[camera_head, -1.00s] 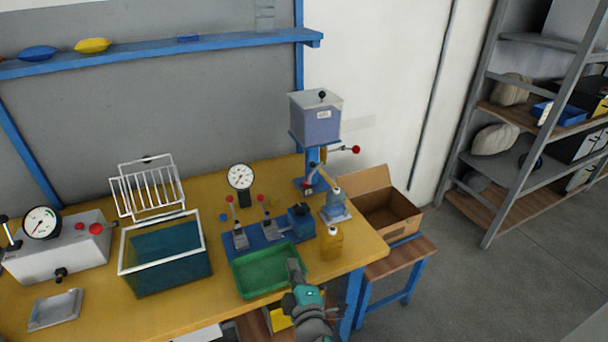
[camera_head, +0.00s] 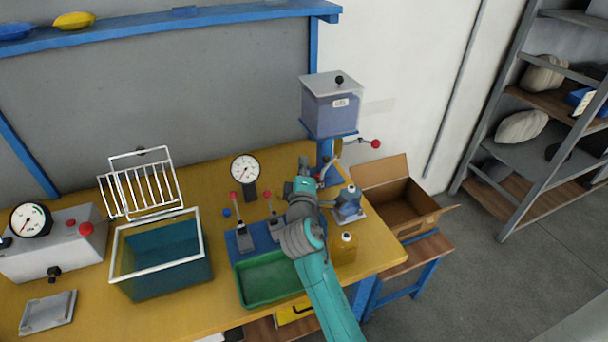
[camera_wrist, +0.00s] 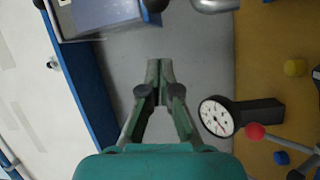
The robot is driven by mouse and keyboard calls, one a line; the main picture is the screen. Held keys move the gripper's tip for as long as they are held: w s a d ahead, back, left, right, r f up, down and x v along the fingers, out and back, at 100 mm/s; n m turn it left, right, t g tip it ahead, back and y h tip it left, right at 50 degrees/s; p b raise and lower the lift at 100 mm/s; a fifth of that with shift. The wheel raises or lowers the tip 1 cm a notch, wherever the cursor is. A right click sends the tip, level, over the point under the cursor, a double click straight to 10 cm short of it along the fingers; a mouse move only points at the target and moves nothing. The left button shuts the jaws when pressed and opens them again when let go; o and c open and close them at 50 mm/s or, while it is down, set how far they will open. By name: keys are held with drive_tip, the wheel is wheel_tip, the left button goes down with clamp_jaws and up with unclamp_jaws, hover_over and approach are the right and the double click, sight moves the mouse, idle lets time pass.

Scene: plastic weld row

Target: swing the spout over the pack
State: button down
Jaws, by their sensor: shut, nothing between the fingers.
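A grey curved tube (camera_wrist: 214,4), which looks like the spout, shows at the top edge of the wrist view. A small pale, blue-based item (camera_head: 348,205), possibly the pack, stands below the hopper to the right of my arm. My gripper (camera_head: 304,166) is shut and empty in front of the column. Its fingertips (camera_wrist: 160,68) point at the grey wall, apart from the tube.
A dial gauge (camera_head: 245,169) and red-knobbed levers (camera_head: 234,196) stand left of my arm. A red-tipped lever (camera_head: 375,144) sticks out right of the column. An open carton (camera_head: 400,208) is at the right.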

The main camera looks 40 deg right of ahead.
drive_tip(key=shift+s+d+f, duration=0.1)
drive_tip(key=shift+d+f, duration=0.05)
drive_tip(key=shift+d, duration=0.95)
drive_tip(key=shift+s+d+f, duration=0.1)
drive_tip(key=shift+d, duration=1)
